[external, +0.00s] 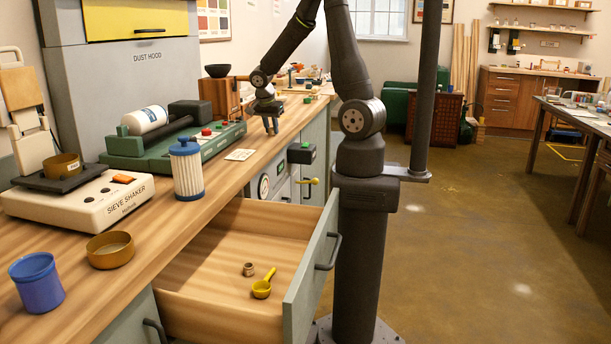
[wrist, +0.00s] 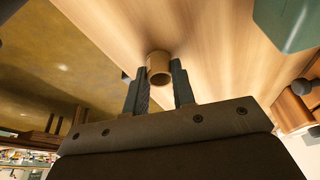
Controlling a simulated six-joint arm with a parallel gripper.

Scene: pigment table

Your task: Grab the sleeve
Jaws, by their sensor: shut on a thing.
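The sleeve (wrist: 158,63), a short tan hollow cylinder, is between the fingertips of my gripper (wrist: 159,75) in the wrist view. Both fingers are closed against its sides. In the external view my gripper (external: 271,128) points down at the counter's front edge, past the green roller machine.
An open drawer (external: 215,236) holds a small brownish ring-like piece (external: 249,269) and a yellow scoop (external: 263,286). The green roller machine (external: 170,152), a blue-white filter canister (external: 186,170) and a flat card (external: 239,155) are on the counter near my gripper.

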